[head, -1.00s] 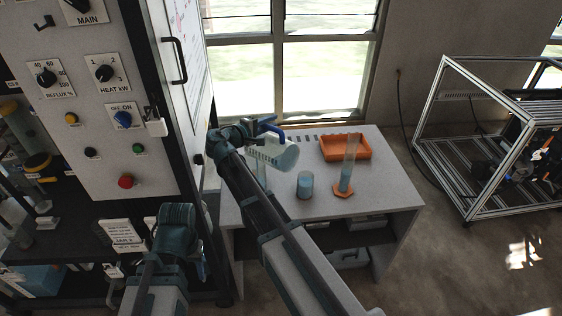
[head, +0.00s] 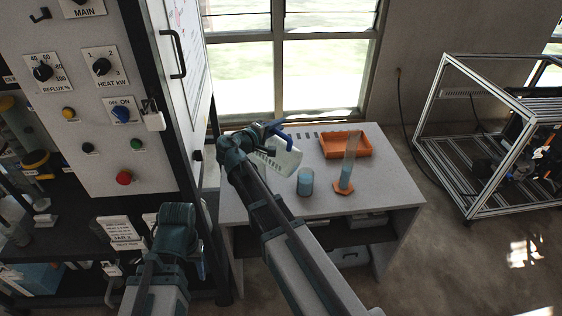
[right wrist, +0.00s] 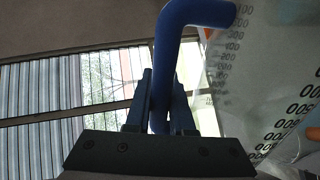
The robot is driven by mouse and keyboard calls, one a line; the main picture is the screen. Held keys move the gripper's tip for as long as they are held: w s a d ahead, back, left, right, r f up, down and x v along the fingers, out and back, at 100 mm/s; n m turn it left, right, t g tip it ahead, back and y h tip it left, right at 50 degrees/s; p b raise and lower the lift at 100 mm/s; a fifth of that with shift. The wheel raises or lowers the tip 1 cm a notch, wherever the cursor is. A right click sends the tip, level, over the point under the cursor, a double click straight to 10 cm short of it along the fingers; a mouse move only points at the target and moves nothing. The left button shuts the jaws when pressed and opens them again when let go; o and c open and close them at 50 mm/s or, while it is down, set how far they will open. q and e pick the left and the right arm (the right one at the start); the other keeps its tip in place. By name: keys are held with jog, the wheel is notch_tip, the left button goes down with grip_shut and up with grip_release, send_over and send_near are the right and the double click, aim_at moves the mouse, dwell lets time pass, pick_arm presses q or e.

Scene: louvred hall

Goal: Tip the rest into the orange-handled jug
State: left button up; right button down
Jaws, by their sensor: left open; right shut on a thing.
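A clear, graduated jug with a blue handle (head: 281,157) is held tilted above the left part of the grey bench. My right gripper (head: 268,132) is shut on its blue handle, which also shows between the fingers in the right wrist view (right wrist: 164,85). Black volume marks show on the jug wall there; I cannot tell how much liquid it holds. I cannot make out the orange-handled jug; a small orange patch shows through the clear wall in the wrist view. My left gripper (head: 199,264) is low at the left, away from the bench, open and partly hidden by its wrist.
A control cabinet (head: 110,150) borders the left side. A metal frame (head: 450,130) stands right, with clear floor between.

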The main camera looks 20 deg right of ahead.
aim_at(285, 142)
jog(key=shift+s+d+f+m, duration=0.2)
jog(key=shift+s+f+m, duration=0.1)
jog(key=shift+s, duration=0.15)
jog(key=shift+r, duration=0.1)
jog(key=shift+s+d+f+m+b, duration=0.2)
jog(key=shift+s+f+m+b, duration=0.15)
jog(key=shift+f+b, duration=0.2)
jog(key=shift+s+d+f+m+t+b, duration=0.2)
jog(key=shift+s+d+m+t+b, duration=0.1)
jog(key=shift+s+m, duration=0.1)
